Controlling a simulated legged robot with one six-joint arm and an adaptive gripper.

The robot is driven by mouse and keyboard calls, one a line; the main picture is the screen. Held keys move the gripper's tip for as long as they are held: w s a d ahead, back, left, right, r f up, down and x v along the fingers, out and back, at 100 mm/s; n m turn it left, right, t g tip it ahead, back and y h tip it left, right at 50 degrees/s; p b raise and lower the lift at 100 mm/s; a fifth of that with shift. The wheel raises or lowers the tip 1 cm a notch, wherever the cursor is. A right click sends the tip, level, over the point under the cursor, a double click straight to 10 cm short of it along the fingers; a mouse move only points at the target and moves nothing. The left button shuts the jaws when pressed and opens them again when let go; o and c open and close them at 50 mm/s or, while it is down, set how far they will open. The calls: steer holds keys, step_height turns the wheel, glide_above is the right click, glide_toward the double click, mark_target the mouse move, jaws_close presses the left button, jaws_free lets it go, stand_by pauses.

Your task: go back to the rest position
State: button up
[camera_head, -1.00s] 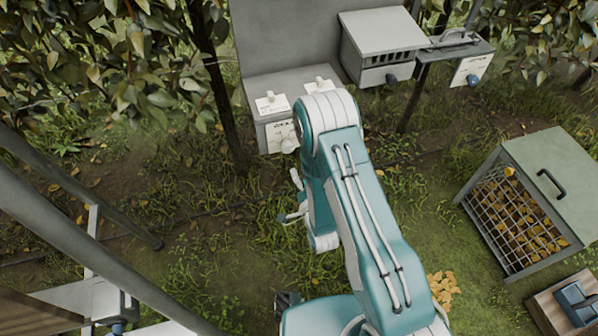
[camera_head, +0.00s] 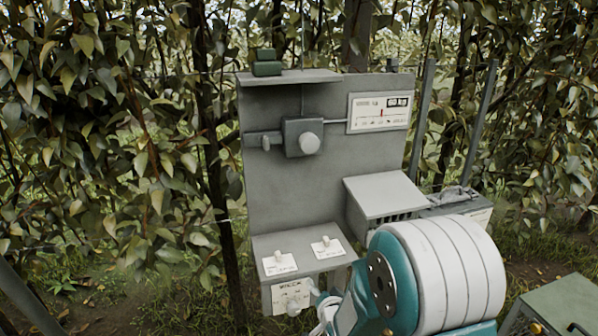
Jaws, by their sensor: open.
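My arm rises from the bottom edge right of centre, with a large white-banded teal joint nearest the camera. My gripper (camera_head: 322,303) shows only in part at the lower middle, left of that joint and in front of the lower right corner of the grey panel's ledge. It is open, and I see nothing held in it. Its lower part and the rest of the wrist are cut off by the frame edge or hidden by the arm. I cannot tell whether it touches the ledge.
A grey panel (camera_head: 285,190) carries a knob box (camera_head: 303,138), a gauge plate (camera_head: 380,113) and a ledge with labelled switches (camera_head: 279,262). A grey vented box (camera_head: 385,196) stands right of it. A green-lidded crate (camera_head: 565,303) is at lower right. Leafy trees (camera_head: 120,140) surround these.

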steer(key=s+d+r+n+g+h, duration=0.15)
steer(key=s+d+r, duration=0.25)
steer(key=r, duration=0.5)
steer(key=s+d+r+n+g, duration=0.1)
steer(key=s+d+r+g, duration=0.1)
steer(key=s, duration=0.6)
steer(key=s+d+r+n+g, duration=0.1)
steer(key=s+r, duration=0.3)
steer(key=s, duration=0.4)
steer(key=s+d+r+n+g, duration=0.2)
steer(key=s+r+g, duration=0.1)
steer(key=s, duration=0.6)
steer(key=shift+d+r+h, duration=0.3)
steer(key=shift+r+h, duration=0.15)
steer(key=shift+r, duration=0.05)
